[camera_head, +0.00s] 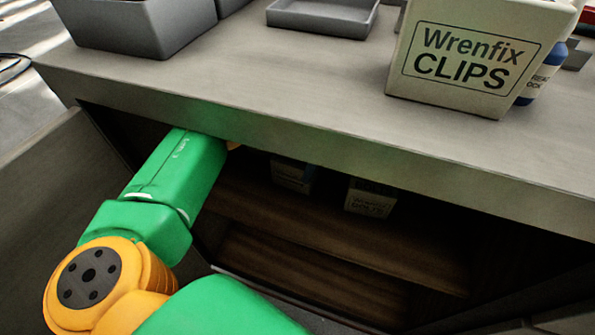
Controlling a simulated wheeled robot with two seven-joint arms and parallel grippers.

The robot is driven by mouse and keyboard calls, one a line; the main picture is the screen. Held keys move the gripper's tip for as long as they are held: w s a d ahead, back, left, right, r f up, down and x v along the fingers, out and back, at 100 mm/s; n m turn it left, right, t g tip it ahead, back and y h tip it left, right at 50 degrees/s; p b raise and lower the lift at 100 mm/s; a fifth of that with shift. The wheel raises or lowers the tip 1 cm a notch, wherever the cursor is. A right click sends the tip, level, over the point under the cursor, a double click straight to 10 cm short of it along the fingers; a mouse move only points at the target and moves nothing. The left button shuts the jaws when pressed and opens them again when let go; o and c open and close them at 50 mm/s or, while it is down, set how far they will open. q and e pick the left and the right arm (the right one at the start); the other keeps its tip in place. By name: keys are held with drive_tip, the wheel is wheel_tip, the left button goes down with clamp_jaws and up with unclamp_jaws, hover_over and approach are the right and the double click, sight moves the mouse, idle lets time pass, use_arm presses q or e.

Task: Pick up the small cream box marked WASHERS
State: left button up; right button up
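No label reading WASHERS can be made out. Two small boxes stand on the shaded shelf under the bench: a left box (292,174), with a label too dark to read, and a right box (370,199), whose label starts with Wrenfix and seems to end in BOLTS. The bench top's edge cuts off the view of the left box's top. My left arm, green and orange, reaches in from the lower left under the bench edge. Its gripper is hidden beneath the bench top, left of both boxes. My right gripper is not in view.
A large cream box marked Wrenfix CLIPS (462,58) stands on the bench top (300,85), with a blue-capped bottle (546,72) behind it. Grey bins (140,25) and a shallow tray (322,14) are at the back. The wooden shelf (320,225) is bare in front of the boxes.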

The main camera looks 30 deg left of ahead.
sight(296, 157)
use_arm(q)
drive_tip(key=a, duration=0.1)
drive_tip(key=a+y+b, duration=0.1)
drive_tip(key=s+a+y, duration=0.1)
drive_tip(key=shift+a+r+b, duration=0.25)
drive_tip(key=shift+a+b, duration=0.05)
drive_tip(key=shift+a, duration=0.1)
drive_tip(key=x, duration=0.2)
drive_tip(key=b+x, duration=0.1)
drive_tip(key=x, duration=0.2)
drive_tip(key=shift+w+a+f, duration=0.1)
drive_tip(key=shift+w+f, duration=0.15)
drive_tip(key=shift+f, duration=0.1)
drive_tip(key=shift+a+f+b, duration=0.2)
drive_tip(key=shift+f+b, duration=0.1)
drive_tip(key=shift+f, duration=0.1)
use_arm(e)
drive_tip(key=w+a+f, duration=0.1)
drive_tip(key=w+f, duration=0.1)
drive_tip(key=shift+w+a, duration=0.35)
use_arm(q)
drive_tip(key=shift+f, duration=0.2)
clamp_jaws()
